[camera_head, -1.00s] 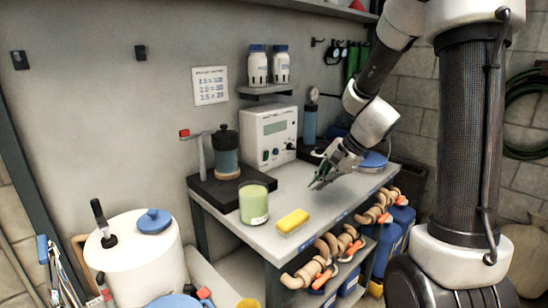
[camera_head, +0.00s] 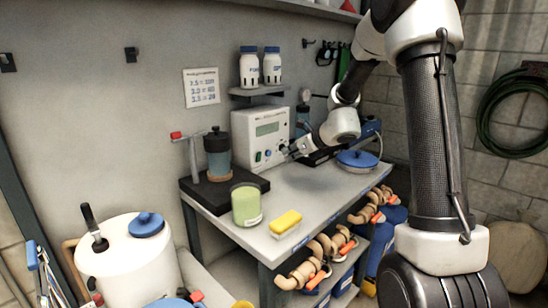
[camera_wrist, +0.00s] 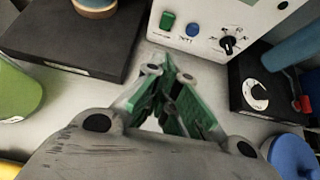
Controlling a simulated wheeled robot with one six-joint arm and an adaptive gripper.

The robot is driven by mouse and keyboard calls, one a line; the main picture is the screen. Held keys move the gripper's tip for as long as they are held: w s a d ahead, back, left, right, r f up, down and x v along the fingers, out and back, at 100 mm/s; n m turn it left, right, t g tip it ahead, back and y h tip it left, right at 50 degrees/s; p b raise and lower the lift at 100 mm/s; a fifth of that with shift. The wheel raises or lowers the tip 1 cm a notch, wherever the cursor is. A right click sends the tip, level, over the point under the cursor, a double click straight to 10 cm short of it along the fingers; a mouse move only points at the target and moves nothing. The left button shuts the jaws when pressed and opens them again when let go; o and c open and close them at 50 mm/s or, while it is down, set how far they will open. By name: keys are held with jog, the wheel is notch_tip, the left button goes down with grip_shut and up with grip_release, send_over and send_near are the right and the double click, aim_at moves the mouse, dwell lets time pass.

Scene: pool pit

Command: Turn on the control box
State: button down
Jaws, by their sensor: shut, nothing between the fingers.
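The control box (camera_head: 246,133) is a white box with a green display, standing at the back of the bench against the wall. Its lower front carries a green switch (camera_wrist: 167,21), a blue button (camera_wrist: 193,30) and a black knob (camera_wrist: 229,44). My gripper (camera_head: 289,152) is in front of the panel's lower right in the head view, partly hiding it. In the wrist view my gripper (camera_wrist: 168,72) has its green-padded fingers together and empty, with the tips below the switch and button in the picture. I cannot tell whether they touch the box.
A dark stand (camera_head: 197,197) with a cylinder is left of the box. A green jar (camera_head: 246,205) and yellow sponge (camera_head: 286,222) sit at the bench front. A dark unit with a white dial (camera_wrist: 257,94) and a blue-lidded pan (camera_head: 357,159) are to the right.

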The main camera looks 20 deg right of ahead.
aim_at(260, 153)
jog(key=x, duration=1)
jog(key=shift+s, duration=0.1)
jog(key=w, duration=0.1)
jog(key=w+a, duration=0.1)
jog(key=shift+w+a+r, duration=0.45)
jog(key=shift+w, duration=0.2)
jog(key=shift+w+a+r, duration=0.4)
jog(key=shift+w, duration=0.1)
jog(key=shift+d, duration=0.1)
jog(key=shift+r, duration=0.1)
jog(key=shift+r, duration=0.75)
